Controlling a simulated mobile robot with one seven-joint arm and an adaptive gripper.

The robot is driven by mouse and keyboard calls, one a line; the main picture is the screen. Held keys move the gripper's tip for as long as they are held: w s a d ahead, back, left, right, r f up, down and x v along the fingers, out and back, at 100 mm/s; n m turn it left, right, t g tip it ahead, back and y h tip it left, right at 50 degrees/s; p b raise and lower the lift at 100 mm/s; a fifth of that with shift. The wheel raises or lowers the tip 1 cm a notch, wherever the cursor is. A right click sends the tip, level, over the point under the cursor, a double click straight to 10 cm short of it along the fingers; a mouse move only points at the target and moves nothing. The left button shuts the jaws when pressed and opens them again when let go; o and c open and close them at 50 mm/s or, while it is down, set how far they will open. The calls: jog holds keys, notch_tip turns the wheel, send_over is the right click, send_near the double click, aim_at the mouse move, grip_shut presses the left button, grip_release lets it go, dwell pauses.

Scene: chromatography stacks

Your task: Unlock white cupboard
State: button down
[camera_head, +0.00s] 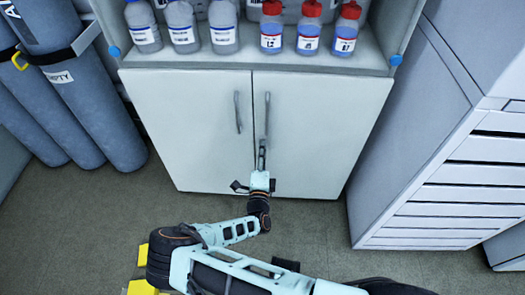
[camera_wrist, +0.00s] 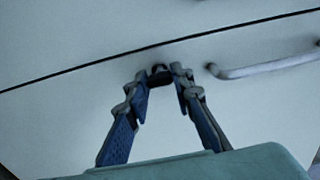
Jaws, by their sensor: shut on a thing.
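The white cupboard (camera_head: 190,120) has two closed doors, each with a vertical grey handle near the middle seam. My gripper (camera_head: 262,152) is in front of the right door, just below that door's handle (camera_head: 267,112). In the wrist view, my gripper (camera_wrist: 160,78) has its fingertips closed around a small dark knob (camera_wrist: 160,70) on the door face. The knob sits close to the seam, on the same door as the grey handle (camera_wrist: 265,66) seen at right. The fingertips partly hide the knob, so its turn angle cannot be told.
Blue-grey gas cylinders (camera_head: 70,90) stand at left. A white stacked unit (camera_head: 440,190) stands close at right. Floor in front of the cupboard shows at left (camera_head: 90,220).

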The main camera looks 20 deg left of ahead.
dwell(0.3)
jog(key=c, duration=1.7)
grip_release()
jog(key=shift+s, duration=0.1)
jog(key=v, duration=1.2)
